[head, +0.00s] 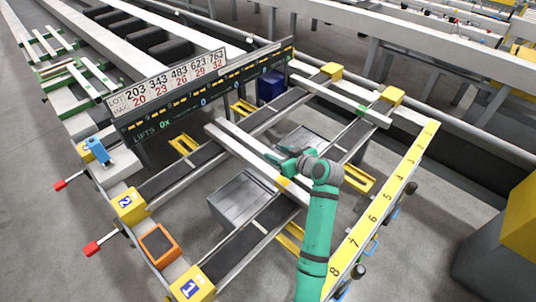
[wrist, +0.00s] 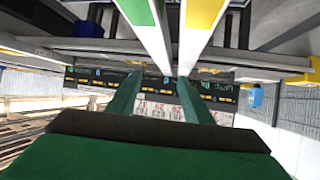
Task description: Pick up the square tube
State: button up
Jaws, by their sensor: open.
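Two long pale bars lie side by side across the dark belts in the head view. The left one (head: 245,158) carries a yellow band and the right one (head: 251,141) runs under my gripper. The wrist view shows a green-banded bar (wrist: 154,38) and a yellow-banded bar (wrist: 192,45) running away from the camera. I cannot tell which bar is the square tube; their end shapes are not clear. My gripper (head: 284,161) is open and empty above the pair. Its two green fingers (wrist: 160,80) show apart in the wrist view.
Another pale bar (head: 333,94) with a green band lies farther right. A lot sign (head: 166,80) stands along the back left. A numbered yellow rail (head: 385,208) borders the right side. Numbered yellow blocks (head: 192,287) and an orange-framed box (head: 159,244) sit at the front left.

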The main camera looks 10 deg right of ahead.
aim_at(265, 150)
jog(key=shift+s+d+f+x, duration=0.15)
jog(key=shift+f+x, duration=0.1)
jog(key=shift+x, duration=1.35)
jog(key=shift+s+d+f+x, duration=0.15)
jog(key=shift+f+x, duration=0.15)
jog(key=shift+x, duration=1.35)
jog(key=shift+d+f+x, duration=0.1)
jog(key=shift+f+x, duration=0.15)
jog(key=shift+x, duration=1.35)
grip_shut()
